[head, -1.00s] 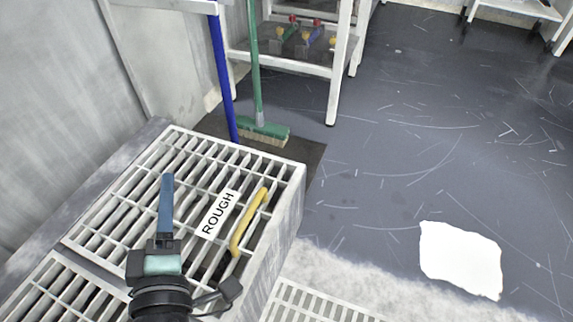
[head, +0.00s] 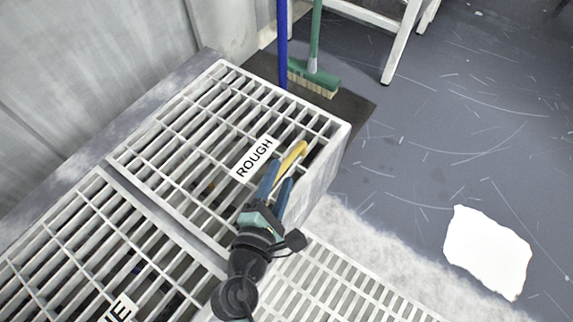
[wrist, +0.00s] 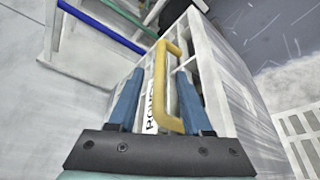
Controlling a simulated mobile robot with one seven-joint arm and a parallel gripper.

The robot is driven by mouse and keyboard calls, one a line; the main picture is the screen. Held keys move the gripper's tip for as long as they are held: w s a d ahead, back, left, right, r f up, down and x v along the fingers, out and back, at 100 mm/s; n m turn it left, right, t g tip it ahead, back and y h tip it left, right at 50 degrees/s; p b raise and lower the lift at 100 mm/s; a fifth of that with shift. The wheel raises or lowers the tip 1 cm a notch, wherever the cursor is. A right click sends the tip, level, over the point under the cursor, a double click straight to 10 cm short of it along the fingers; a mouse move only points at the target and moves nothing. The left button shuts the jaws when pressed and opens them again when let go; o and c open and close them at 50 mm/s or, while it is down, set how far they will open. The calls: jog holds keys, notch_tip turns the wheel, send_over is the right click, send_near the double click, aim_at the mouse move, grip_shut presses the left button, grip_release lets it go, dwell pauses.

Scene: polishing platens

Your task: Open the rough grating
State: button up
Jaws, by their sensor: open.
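The rough grating (head: 205,122) is a white slatted cover lying flat and closed on a pale box, with a label (head: 254,157) reading ROUGH. A yellow handle (head: 293,156) stands near its right edge; it also shows in the wrist view (wrist: 168,88). My gripper (head: 280,178) is open, its two blue fingers pointing toward the handle. In the wrist view my gripper (wrist: 158,100) has the handle between its fingers, nearer the right one. I cannot tell whether a finger touches it. The near part of the handle is partly hidden by the fingers in the head view.
A second grating (head: 75,240) with a partly hidden label lies at lower left. A green broom (head: 315,78) and a blue pole (head: 282,45) stand behind the rough grating. A white slatted floor panel (head: 335,285) is at lower right. Dark floor at right holds a white patch (head: 487,250).

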aim_at(283, 172)
jog(key=shift+b+x, duration=0.6)
jog(key=shift+x, duration=1.7)
grip_shut()
